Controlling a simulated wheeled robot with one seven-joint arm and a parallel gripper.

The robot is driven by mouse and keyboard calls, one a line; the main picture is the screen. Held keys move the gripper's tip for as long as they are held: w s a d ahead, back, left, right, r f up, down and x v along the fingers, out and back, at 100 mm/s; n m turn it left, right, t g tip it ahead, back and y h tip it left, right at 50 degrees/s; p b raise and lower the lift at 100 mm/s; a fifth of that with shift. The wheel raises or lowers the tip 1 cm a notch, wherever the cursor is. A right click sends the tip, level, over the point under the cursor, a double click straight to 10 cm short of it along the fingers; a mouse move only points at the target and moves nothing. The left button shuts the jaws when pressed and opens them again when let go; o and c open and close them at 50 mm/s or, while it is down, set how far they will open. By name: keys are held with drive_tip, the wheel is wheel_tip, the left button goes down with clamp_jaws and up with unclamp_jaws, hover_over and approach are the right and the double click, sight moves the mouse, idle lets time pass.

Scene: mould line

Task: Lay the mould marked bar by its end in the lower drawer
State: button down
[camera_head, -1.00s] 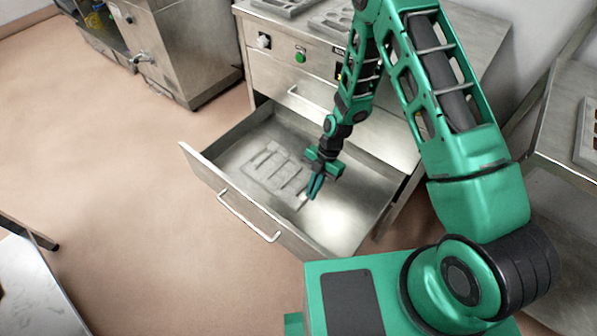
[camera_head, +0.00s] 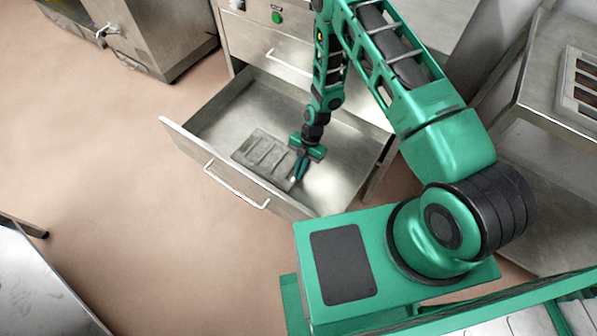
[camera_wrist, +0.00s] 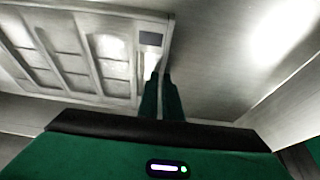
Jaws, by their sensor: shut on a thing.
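The grey mould (camera_head: 262,153) has several bar-shaped cavities and is in the open lower drawer (camera_head: 335,185), left of its middle. My gripper (camera_head: 298,178) reaches down into the drawer and is shut on the mould's right end. In the wrist view the fingers (camera_wrist: 161,92) pinch the mould's edge (camera_wrist: 75,57), close to a small dark label (camera_wrist: 151,38) whose marking I cannot read. The mould looks flat or nearly flat; I cannot tell whether it rests fully on the drawer floor. The fingers hide a little of its end.
The drawer's front with its white handle (camera_head: 235,187) faces the open floor. Another drawer's handle (camera_head: 288,63) is above. A side table at right holds a tray of bars (camera_head: 582,88). The drawer floor right of my gripper is clear.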

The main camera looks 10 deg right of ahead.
drive_tip(key=shift+f, duration=0.2)
drive_tip(key=c, duration=1.9)
unclamp_jaws()
drive_tip(key=shift+c, duration=0.2)
drive_tip(key=shift+r, duration=0.1)
drive_tip(key=v, duration=0.7)
drive_tip(key=shift+w+r, duration=0.1)
drive_tip(key=shift+r, duration=0.15)
